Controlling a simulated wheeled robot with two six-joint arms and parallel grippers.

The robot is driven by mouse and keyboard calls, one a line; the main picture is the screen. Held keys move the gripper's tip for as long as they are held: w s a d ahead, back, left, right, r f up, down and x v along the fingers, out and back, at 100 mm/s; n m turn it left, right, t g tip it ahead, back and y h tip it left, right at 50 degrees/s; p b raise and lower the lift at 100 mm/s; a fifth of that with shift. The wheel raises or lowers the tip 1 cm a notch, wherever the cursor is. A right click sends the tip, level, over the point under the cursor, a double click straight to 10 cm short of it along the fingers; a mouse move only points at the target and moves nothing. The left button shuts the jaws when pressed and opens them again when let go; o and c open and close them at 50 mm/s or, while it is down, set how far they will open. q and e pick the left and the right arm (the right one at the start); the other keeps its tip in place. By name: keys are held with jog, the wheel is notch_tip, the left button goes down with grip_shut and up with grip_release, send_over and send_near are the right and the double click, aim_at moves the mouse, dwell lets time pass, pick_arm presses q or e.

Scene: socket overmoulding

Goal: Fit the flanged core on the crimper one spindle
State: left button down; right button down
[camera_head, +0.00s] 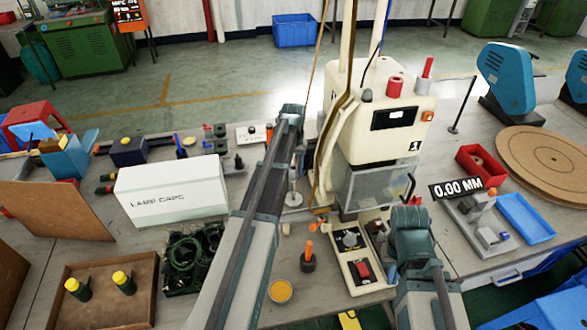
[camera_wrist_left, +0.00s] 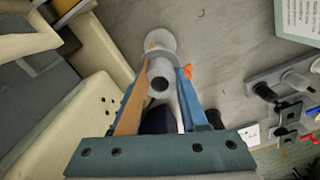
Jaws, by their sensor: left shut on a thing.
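My left gripper (camera_head: 297,168) points down beside the cream crimper marked 1 (camera_head: 363,140). In the left wrist view its fingers (camera_wrist_left: 160,88) are closed on a grey round part with a dark hole, which looks like the flanged core (camera_wrist_left: 160,72). A pale disc (camera_wrist_left: 160,39) shows just beyond the core; a small metal disc (camera_head: 293,199) stands below the gripper in the head view. The spindle itself is not clearly seen, and I cannot tell whether the core touches it. My right gripper (camera_head: 408,222) is at the lower right; its fingers are hidden.
An orange-topped peg (camera_head: 308,257) and a yellow-filled round pot (camera_head: 281,291) stand in front. The white lamp caps box (camera_head: 171,190) is to the left, near a tray of green cables (camera_head: 193,257).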

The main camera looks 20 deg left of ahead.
pick_arm(q)
jog(key=shift+f, duration=0.6)
pick_arm(e)
jog(key=shift+f, duration=0.6)
pick_arm(q)
jog(key=shift+b, duration=0.3)
